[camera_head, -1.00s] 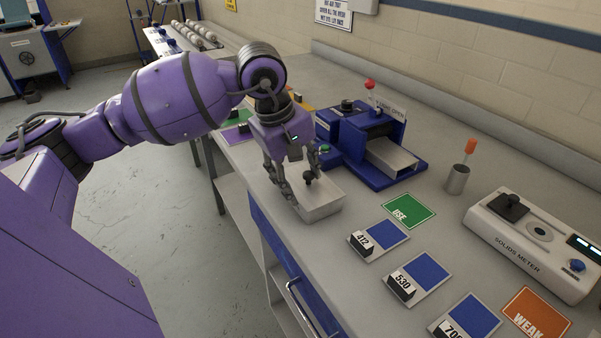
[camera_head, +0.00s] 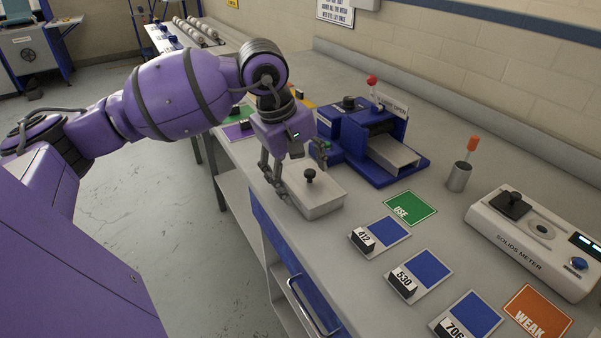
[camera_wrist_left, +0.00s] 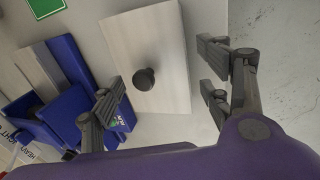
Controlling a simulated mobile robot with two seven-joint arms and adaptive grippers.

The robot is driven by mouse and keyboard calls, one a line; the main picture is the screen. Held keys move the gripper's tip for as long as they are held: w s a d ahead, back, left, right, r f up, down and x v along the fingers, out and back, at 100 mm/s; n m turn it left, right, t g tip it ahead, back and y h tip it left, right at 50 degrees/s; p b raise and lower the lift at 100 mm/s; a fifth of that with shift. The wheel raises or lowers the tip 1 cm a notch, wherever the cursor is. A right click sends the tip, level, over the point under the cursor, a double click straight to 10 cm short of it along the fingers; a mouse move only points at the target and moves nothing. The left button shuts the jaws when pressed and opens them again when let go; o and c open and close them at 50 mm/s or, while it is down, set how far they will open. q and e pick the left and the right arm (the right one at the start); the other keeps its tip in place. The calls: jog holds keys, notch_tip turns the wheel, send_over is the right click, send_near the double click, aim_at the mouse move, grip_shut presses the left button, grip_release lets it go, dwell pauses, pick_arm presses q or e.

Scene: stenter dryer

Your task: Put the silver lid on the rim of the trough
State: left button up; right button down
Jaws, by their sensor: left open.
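The silver lid (camera_head: 322,190) is a flat rectangular piece with a black knob (camera_head: 310,175). It tops a pale box-like shape on the bench, left of the green card. I cannot tell the seam between the lid and any trough under it. In the left wrist view the lid (camera_wrist_left: 165,35) and knob (camera_wrist_left: 144,79) show from above. My left gripper (camera_head: 300,172) is open and empty. Its fingers (camera_wrist_left: 163,82) are spread wide on either side of the knob, apart from it. My right gripper is not in view.
A blue machine (camera_head: 372,178) with a silver tray (camera_head: 392,152) stands close behind the lid. Number-labelled blue cards, a green card (camera_head: 410,208) and a solids meter (camera_head: 530,240) lie to the right. The bench's front edge runs close to the lid.

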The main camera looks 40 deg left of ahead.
pick_arm(q)
jog(key=v, duration=1.2)
